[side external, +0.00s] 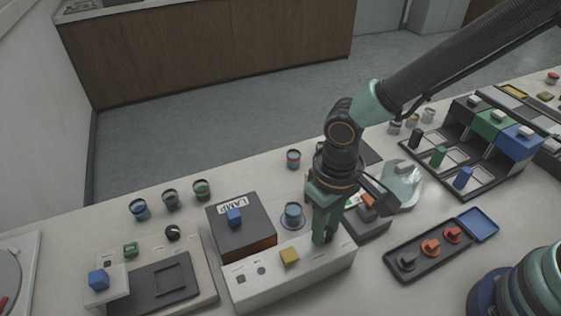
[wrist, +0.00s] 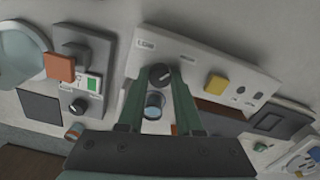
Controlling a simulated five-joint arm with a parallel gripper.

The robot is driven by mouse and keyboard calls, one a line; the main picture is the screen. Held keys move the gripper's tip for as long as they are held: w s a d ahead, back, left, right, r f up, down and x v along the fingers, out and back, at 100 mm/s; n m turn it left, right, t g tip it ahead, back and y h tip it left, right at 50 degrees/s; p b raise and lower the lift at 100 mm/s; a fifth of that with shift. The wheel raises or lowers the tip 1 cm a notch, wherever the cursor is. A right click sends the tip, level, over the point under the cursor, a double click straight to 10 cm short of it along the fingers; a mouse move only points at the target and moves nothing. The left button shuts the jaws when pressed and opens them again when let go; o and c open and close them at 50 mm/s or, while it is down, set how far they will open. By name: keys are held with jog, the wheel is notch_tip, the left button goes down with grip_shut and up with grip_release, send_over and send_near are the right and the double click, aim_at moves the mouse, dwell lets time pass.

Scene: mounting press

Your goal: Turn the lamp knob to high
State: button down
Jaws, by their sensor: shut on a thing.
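The lamp knob is a dark round knob (wrist: 159,74) with a pale mark, on a white control panel (wrist: 215,65). In the wrist view a small label, seemingly LOW, lies beyond it. My gripper (wrist: 161,80) points down with its green fingers on either side of the knob, shut on it. In the side view my gripper (side external: 325,238) reaches the right part of the panel (side external: 262,291) and hides the knob. The dark box marked LAMP (side external: 257,222) stands behind the panel, with a blue block on top and an orange-brown front.
A yellow block (side external: 289,256) sits on the panel, left of my gripper. A small cup (side external: 292,214) stands just behind. To the right are a grey unit with an orange handle (side external: 368,203) and a black tray (side external: 420,258) of small parts.

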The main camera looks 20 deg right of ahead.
dwell(0.3)
jog(key=c, duration=0.6)
grip_release()
jog(key=shift+r, duration=0.1)
notch_tip(320, 180, up, 12)
jog(key=d+r+m+t, duration=0.1)
jog(key=d+r+t, duration=0.1)
jog(key=d, duration=0.6)
jog(key=d+r+t, duration=0.1)
jog(key=d+r, duration=0.1)
jog(key=d, duration=0.6)
jog(key=w+d+r+m+t, duration=0.1)
jog(key=d+r+t, duration=0.1)
jog(key=d, duration=0.6)
jog(key=shift+m+t, duration=0.3)
